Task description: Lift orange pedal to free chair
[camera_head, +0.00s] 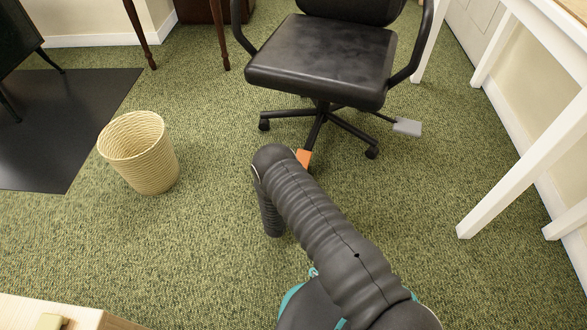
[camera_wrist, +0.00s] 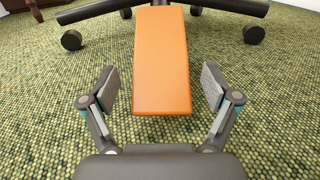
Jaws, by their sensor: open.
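The orange pedal (camera_wrist: 161,62) is a flat bar sticking out from the base of the black office chair (camera_head: 322,55). In the wrist view it fills the upper middle, its near end just beyond and between my fingertips. In the head view only a small part of the orange pedal (camera_head: 304,158) shows, the rest hidden behind my arm. The chair stands upright on its castered base.
A grey pedal (camera_head: 407,127) sticks out at the chair's right. A wicker basket (camera_head: 143,155) stands on the green carpet at the left. A white table (camera_head: 522,165) stands at the right. A wooden surface (camera_head: 60,310) shows at lower left. Carpet between basket and chair is clear.

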